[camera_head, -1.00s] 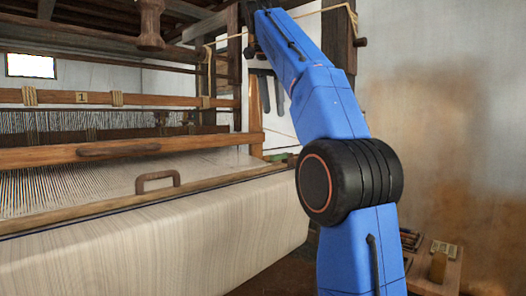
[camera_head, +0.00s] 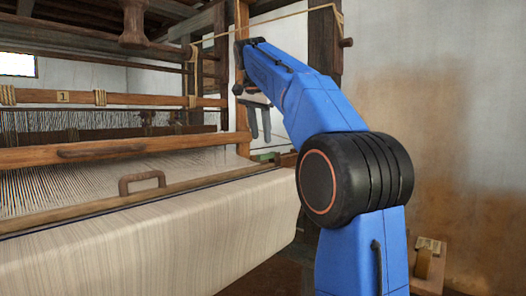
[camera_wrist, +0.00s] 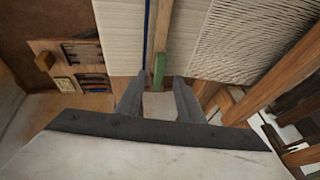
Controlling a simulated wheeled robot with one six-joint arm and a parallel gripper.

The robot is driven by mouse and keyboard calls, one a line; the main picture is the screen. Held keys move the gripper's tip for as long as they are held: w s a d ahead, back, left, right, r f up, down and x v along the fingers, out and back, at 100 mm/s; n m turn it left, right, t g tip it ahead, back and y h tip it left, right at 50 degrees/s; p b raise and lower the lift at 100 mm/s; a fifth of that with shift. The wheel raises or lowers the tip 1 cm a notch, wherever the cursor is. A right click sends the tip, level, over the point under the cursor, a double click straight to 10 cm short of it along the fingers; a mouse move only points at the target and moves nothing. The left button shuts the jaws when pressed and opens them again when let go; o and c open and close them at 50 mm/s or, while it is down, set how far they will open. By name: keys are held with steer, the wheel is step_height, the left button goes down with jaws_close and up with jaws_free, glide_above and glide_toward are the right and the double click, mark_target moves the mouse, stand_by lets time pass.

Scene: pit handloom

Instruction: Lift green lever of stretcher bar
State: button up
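The green lever (camera_wrist: 159,69) shows in the wrist view at the near end of the wooden stretcher bar (camera_wrist: 159,28), lying in line with it. In the head view the bar (camera_head: 210,182) runs along the cloth's front edge, with a small green patch of the lever (camera_head: 264,156) near its right end. My gripper (camera_head: 260,138) points down above that end. In the wrist view my gripper (camera_wrist: 159,80) has its two grey fingers apart with nothing held. The lever appears between and just beyond the fingertips. The exact height gap cannot be told.
Woven cloth (camera_head: 170,235) hangs over the loom's front. A wooden post (camera_head: 242,85) rises beside my gripper. A wooden tray with tools (camera_wrist: 75,66) lies at left in the wrist view.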

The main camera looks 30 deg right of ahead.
mark_target(263, 155)
steer(key=x, duration=0.7)
jaws_close()
